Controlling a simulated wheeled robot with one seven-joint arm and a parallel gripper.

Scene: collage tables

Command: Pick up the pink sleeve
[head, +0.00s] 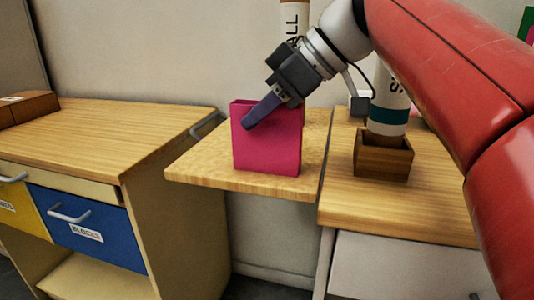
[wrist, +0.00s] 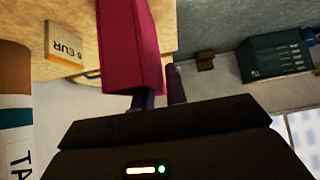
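The pink sleeve (head: 268,150) stands upright on the small wooden shelf (head: 210,170) between two cabinets. My gripper (head: 262,112) is at its upper part, with one purple finger slanting across its front face in the head view. The other finger is hidden there. In the wrist view the sleeve (wrist: 145,50) rises from the fingers (wrist: 160,92). One finger is partly covered by the sleeve and the other shows just to its right. The gap between them looks narrow. I cannot tell whether they are pressed on the sleeve.
A white and teal cylinder (head: 388,105) stands in a wooden box (head: 383,158) on the right cabinet. Another cylinder (head: 294,20) is behind my gripper. The left cabinet top (head: 110,135) is mostly clear. The wrist view shows a small EUR block (wrist: 63,45) and a dark green box (wrist: 275,57).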

